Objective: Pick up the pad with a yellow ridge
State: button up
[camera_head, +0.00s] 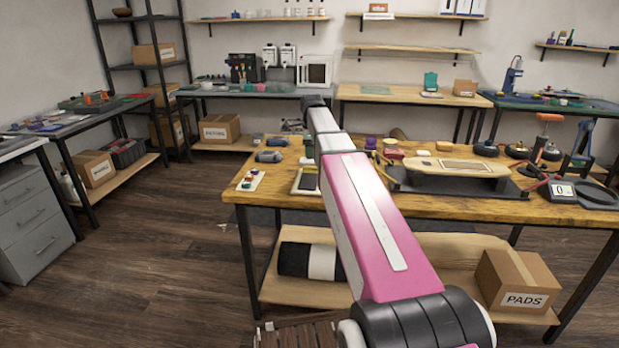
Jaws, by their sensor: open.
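I cannot make out for certain a pad with a yellow ridge at this size. Small coloured pieces stand on the wooden workbench (470,209) just right of my arm: a purple and yellow one (370,143) and a red one with some yellow beside it (393,153). Two grey rounded pieces (269,156) lie on the bench's left part. A pale strip with small coloured dots (250,181) lies at its left end. My pink and white arm reaches up across the middle of the view and hides part of the bench. My gripper does not show.
A skateboard deck (457,167) rests on a dark stand at the bench's middle. A scale (562,191) and several tools crowd its right end. A box marked PADS (518,280) and a dark and white roll (310,262) lie on the shelf below. The floor at left is clear.

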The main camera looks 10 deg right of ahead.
aim_at(311, 167)
jog(key=shift+w+f, duration=0.2)
jog(key=shift+f, duration=1.5)
jog(key=shift+w+f, duration=0.15)
jog(key=shift+f, duration=1.5)
jog(key=shift+c, duration=0.3)
grip_shut()
